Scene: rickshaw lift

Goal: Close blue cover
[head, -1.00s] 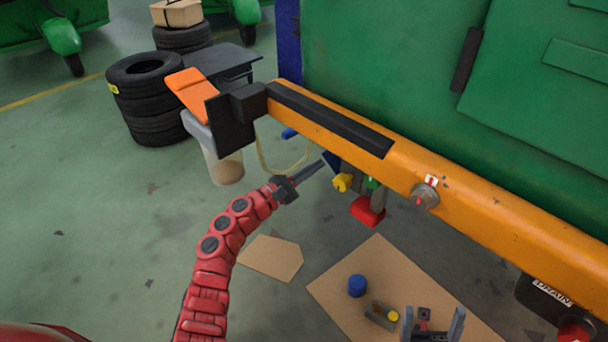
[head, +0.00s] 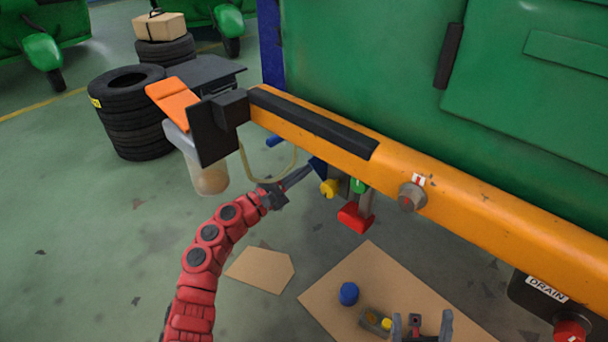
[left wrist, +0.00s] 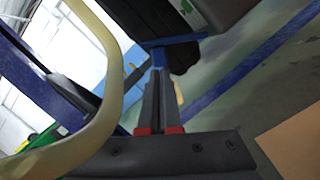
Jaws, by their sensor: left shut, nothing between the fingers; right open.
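My left gripper (head: 303,174) is shut with nothing between its fingers. It points right, low beside the orange beam (head: 330,132). A dark blue piece (head: 318,168), possibly the blue cover, shows just past its fingertips, partly hidden under the beam. In the left wrist view a blue T-shaped part (left wrist: 160,54) stands right at the fingertips (left wrist: 158,75); I cannot tell whether they touch. My right gripper (head: 422,326) is open at the bottom edge, above the cardboard.
A yellow knob (head: 330,188), a green part (head: 358,185) and a red handle (head: 355,217) hang under the beam. A pale hose (head: 265,172) loops above my left gripper. A blue cap (head: 348,293) sits on the cardboard (head: 345,265). Tyres (head: 130,115) stand at left.

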